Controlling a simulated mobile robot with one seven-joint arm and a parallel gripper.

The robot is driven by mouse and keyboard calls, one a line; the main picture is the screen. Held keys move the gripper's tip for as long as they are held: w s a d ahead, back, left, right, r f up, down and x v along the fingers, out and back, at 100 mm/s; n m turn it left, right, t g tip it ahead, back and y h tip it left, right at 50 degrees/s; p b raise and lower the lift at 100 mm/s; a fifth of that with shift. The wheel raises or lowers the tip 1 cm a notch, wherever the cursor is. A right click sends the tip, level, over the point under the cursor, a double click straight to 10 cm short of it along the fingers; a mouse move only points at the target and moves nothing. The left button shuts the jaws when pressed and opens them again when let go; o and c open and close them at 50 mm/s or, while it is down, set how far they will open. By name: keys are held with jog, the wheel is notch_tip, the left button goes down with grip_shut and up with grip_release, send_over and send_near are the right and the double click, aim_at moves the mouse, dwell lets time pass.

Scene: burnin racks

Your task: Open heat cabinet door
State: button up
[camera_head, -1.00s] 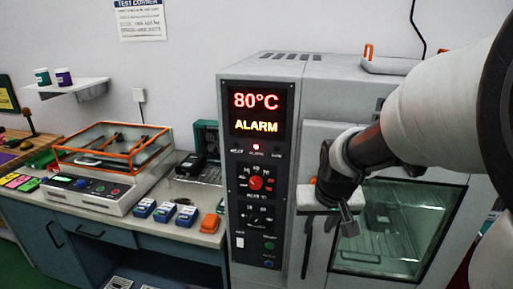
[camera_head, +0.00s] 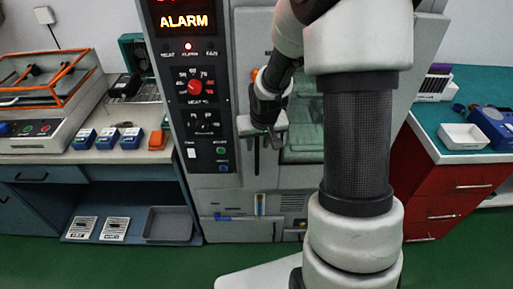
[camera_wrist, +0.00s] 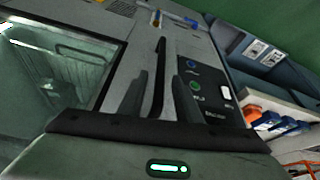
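The heat cabinet (camera_head: 240,60) stands at the centre of the head view, its door (camera_head: 252,100) apparently closed, with a glass window (camera_head: 302,142). A dark vertical bar handle (camera_head: 256,160) is on the door's left side. My gripper (camera_head: 268,132) is in front of the door at the handle; my arm hides much of the door. In the wrist view, the handle (camera_wrist: 159,65) runs between the two dark fingers of my gripper (camera_wrist: 160,98). The fingers are open, with a visible gap on each side of the handle. Contact is not visible.
The control panel (camera_head: 203,110) with its red knob and ALARM display is left of the door. A bench (camera_head: 100,155) with several small blue boxes stands at left. A red drawer unit (camera_head: 448,200) is at right. Green floor (camera_head: 150,268) is clear in front.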

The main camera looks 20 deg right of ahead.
jog(key=shift+x, duration=1.65)
grip_shut()
